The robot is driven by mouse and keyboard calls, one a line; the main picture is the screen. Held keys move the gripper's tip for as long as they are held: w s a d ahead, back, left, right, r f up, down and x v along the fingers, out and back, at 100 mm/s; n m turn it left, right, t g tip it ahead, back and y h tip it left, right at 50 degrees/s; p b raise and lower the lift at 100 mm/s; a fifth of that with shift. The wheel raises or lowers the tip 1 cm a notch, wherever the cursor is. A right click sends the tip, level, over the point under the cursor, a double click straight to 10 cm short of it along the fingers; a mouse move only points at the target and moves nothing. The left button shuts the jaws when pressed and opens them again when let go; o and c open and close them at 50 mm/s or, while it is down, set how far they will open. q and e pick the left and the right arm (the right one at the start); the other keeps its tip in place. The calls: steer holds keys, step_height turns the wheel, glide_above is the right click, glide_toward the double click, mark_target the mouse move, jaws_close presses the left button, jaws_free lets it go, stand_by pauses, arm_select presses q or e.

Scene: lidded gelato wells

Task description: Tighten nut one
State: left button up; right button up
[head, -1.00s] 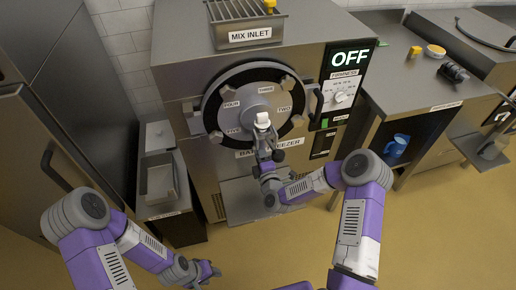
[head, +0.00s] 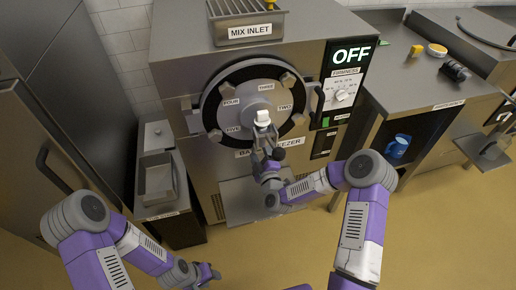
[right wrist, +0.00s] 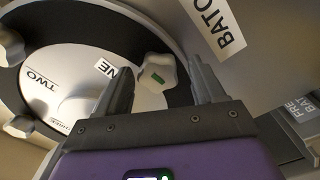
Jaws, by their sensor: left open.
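The round freezer door (head: 242,90) carries number labels and several grey knob-like nuts around its rim. In the head view my right gripper (head: 266,146) is in front of the door's lower part, and nut one is hidden there. My left gripper (head: 207,272) is low at the front, open and empty, away from the machine.
A side counter (head: 405,90) stands right, with a blue mug (head: 398,146) on the shelf below. A metal bin (head: 157,180) stands left. The floor in front is clear.

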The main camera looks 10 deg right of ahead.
steer(key=shift+s+r, duration=0.1)
steer(key=s, duration=0.5)
steer(key=shift+s+d, duration=0.1)
steer(key=shift+s, duration=0.3)
steer(key=s+a+f+m+g+y+p, duration=0.1)
steer(key=s+a+f+m+g+p, duration=0.1)
steer(key=s, duration=0.7)
steer(key=s+a+f+m+g+y+p, duration=0.1)
steer(key=s+a+f+m+g+p, duration=0.1)
steer(key=s+f+m+g, duration=0.4)
steer(key=s+a+f+m+g+y+p, duration=0.1)
steer(key=s+a+f+m+g+p, duration=0.1)
steer(key=s+f+m+g+p, duration=0.2)
steer(key=s+f+m+g, duration=0.1)
steer(key=s+m+g, duration=0.2)
steer(key=s+g, duration=0.2)
steer(key=shift+s+g+y+p, duration=0.3)
steer(key=shift+s+p, duration=0.05)
steer(key=shift+s, duration=1)
